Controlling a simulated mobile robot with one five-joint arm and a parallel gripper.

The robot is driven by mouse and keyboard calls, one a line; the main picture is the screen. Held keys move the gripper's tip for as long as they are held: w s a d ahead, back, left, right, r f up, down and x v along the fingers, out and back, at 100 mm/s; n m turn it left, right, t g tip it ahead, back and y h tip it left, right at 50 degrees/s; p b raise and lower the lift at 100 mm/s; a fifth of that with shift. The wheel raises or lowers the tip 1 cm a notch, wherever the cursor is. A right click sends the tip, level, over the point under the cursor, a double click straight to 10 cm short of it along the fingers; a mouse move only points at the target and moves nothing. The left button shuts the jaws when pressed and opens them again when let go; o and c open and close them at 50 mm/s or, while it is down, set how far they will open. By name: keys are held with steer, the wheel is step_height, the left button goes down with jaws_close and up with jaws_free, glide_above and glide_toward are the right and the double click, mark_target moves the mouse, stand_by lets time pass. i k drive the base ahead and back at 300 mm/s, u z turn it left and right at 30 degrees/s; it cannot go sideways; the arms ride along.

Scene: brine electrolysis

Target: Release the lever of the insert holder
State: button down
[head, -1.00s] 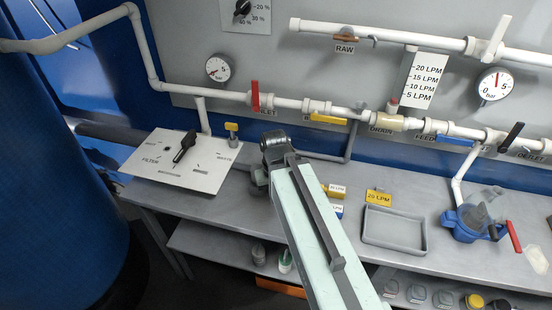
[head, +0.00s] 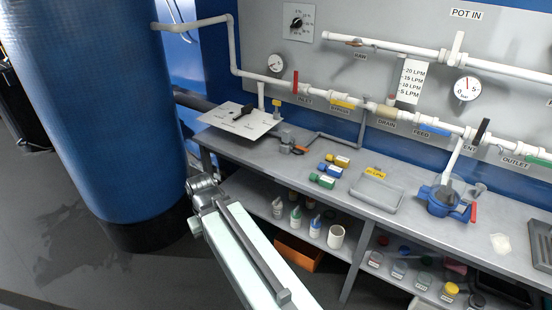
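The blue insert holder (head: 437,207) stands on the right part of the grey bench, under a white pipe that comes down from the pipe run. Its red lever (head: 473,212) sticks up at its right side. A grey cone-shaped piece (head: 452,190) shows at the holder's top. Whether the lever is clamped cannot be told at this size. My pale green arm reaches up from the bottom to a grey joint left of the bench, far from the holder. My gripper's fingers do not show.
A grey tray (head: 376,208) lies left of the holder. Coloured cartridges (head: 323,181) lie farther left, near a panel with a black knob (head: 243,112). Pipes with valves run along the back wall. A blue tank (head: 95,110) stands at the left, with open floor below.

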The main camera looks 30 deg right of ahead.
mark_target(298, 147)
steer(key=z, duration=0.2)
steer(key=i, duration=1.25)
steer(key=u, duration=0.4)
